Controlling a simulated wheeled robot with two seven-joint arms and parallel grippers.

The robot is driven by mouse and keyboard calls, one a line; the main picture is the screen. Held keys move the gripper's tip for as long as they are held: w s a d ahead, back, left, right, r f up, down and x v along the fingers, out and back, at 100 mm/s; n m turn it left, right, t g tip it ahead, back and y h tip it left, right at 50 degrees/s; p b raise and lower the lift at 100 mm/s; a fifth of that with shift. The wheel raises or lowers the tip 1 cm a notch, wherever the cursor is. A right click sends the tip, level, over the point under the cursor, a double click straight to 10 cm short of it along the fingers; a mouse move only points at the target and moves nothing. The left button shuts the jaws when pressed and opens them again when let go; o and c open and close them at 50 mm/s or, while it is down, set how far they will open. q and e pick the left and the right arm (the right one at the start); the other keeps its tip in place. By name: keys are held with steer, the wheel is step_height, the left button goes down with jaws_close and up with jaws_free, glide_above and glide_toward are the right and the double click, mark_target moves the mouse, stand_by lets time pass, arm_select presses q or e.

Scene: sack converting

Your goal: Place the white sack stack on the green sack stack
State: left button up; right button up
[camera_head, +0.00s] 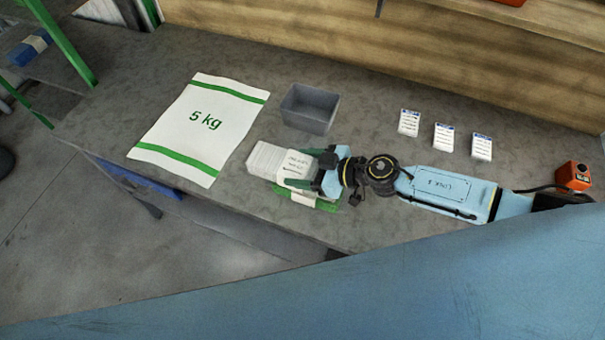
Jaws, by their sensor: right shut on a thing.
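The white sack stack (268,160) is held between the fingers of my right gripper (302,170), near the middle of the bench. The green sack stack (326,204) shows only partly, under and beside the gripper and the white stack; a green edge and a pale band are visible. The white stack overlaps it in the picture and reaches out past its left side. I cannot tell whether the two stacks touch. My left gripper is not in view.
A large white sack with green bands marked 5 kg (205,121) lies flat on the grey bench (375,85). A grey open bin (311,108) stands behind the gripper. Several small white label cards (443,137) lie at right, and an orange device (573,175) stands beyond them.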

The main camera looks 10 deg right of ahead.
steer(key=shift+f+b, duration=0.45)
steer(key=shift+f, duration=0.6)
steer(key=shift+f, duration=0.15)
steer(key=o, duration=1.3)
steer(key=shift+f, duration=0.1)
steer(key=shift+r, duration=0.2)
steer(key=v, duration=1.2)
steer(key=shift+s, duration=0.1)
